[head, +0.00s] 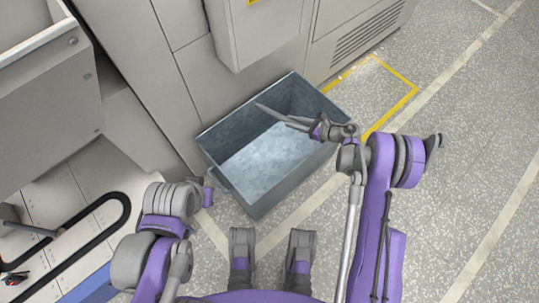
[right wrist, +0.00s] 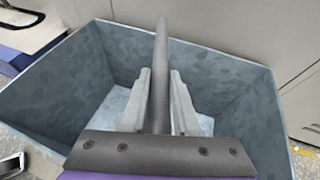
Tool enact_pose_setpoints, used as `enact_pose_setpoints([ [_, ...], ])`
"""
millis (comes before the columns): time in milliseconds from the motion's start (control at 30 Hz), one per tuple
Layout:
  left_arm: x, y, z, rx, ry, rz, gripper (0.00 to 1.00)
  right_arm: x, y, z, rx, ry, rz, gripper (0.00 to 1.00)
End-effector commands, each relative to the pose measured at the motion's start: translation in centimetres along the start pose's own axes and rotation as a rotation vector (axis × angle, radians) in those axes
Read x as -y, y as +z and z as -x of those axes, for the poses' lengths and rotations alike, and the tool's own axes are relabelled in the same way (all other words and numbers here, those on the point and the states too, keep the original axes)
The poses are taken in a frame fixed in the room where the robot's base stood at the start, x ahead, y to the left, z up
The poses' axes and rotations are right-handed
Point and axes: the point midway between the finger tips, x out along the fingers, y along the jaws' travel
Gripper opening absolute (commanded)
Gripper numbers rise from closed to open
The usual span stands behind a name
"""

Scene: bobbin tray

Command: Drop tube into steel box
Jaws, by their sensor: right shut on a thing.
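The steel box (head: 290,187) is an open, blue-grey rectangular bin on the floor, empty as far as its visible inside shows. It also fills much of the right wrist view (right wrist: 225,95). My right gripper (head: 298,122) is shut on a dark grey, tapering tube (head: 270,111). In the right wrist view the tube (right wrist: 161,65) sticks out between the two pale fingers (right wrist: 158,105), with the box's inside behind it. In the head view gripper and tube overlap the box's opening. My left arm shows at the lower left, but its fingers cannot be made out.
Grey cabinets (head: 180,60) stand close behind the box. A yellow floor marking (head: 410,95) lies to its right, and the speckled floor there is clear. A pale surface with a black rail (head: 85,225) is at the left.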

Motion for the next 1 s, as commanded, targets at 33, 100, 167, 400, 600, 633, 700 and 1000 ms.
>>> enact_pose_setpoints([
  [33, 0.0, 0.2, -0.6, 0.002, 0.000, 0.000, 0.50, 0.0, -0.9, -0.4, 0.000, 0.000, -0.001, 0.00],
  [100, 0.0, 0.3, -1.0, 0.003, 0.000, 0.000, 0.50, 0.0, -1.6, -0.7, 0.000, 0.000, -0.001, 0.00],
  [167, 0.0, 0.3, -1.3, 0.004, 0.000, 0.000, 0.50, 0.0, -2.1, -0.9, 0.000, 0.000, -0.001, 0.00],
  [400, 0.0, 0.4, -1.4, 0.004, 0.000, 0.000, 0.50, 0.0, -2.5, -1.1, 0.000, -0.001, 0.000, 0.00],
  [600, 0.0, 0.4, -1.4, 0.004, 0.000, 0.000, 0.50, 0.0, -2.5, -1.0, 0.000, -0.001, 0.000, 0.43],
  [633, 0.0, 0.4, -1.4, 0.004, 0.000, 0.000, 0.50, 0.0, -2.5, -1.0, 0.000, -0.001, 0.000, 0.49],
  [700, 0.0, 0.4, -1.4, 0.004, 0.000, 0.000, 0.50, 0.0, -2.5, -1.0, 0.000, -0.001, 0.000, 0.61],
  [1000, 0.0, 0.4, -1.4, 0.004, 0.000, 0.000, 0.50, 0.0, -2.5, -1.0, 0.000, -0.001, 0.000, 0.64],
])
